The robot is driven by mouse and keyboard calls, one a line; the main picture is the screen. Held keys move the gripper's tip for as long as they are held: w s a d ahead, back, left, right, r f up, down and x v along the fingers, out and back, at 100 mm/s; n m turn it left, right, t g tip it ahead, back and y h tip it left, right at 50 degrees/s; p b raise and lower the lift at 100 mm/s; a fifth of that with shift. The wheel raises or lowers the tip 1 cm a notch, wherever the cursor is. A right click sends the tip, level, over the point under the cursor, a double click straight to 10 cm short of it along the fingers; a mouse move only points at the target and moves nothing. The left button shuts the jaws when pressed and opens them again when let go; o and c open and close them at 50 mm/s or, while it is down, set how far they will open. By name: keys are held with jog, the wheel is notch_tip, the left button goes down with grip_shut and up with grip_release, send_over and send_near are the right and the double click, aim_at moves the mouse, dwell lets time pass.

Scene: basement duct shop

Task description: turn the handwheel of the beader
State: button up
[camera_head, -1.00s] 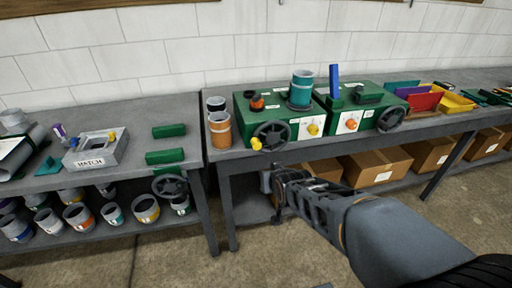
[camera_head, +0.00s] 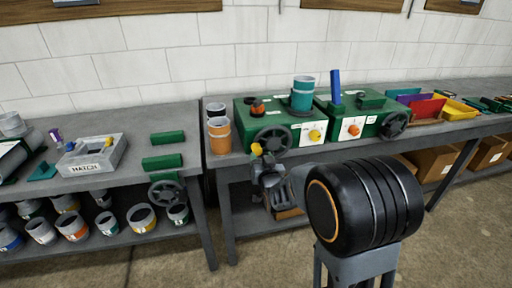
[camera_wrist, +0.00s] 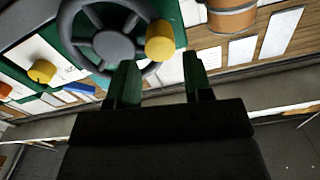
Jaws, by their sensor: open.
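A green machine box (camera_head: 296,143) stands at the left end of the right bench, with a dark spoked handwheel (camera_head: 286,137) on its front left. The handwheel (camera_wrist: 113,44) fills the top left of the wrist view. Its yellow handle (camera_wrist: 160,40) sticks out on the rim, and it also shows at the wheel's lower left in the head view (camera_head: 256,149). My gripper (camera_wrist: 160,66) is open, its two green-tinted fingers apart with the handle just beyond and between their tips. I cannot tell whether a finger touches the wheel. No label reading beader is legible.
A second green box (camera_head: 352,131) with a blue lever (camera_head: 335,86) and its own wheel (camera_head: 395,124) stands to the right.

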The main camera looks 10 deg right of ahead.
aim_at(258, 152)
jog(key=shift+w+p, duration=0.35)
jog(key=shift+w, duration=3.2)
grip_shut()
jog(key=shift+a, duration=0.1)
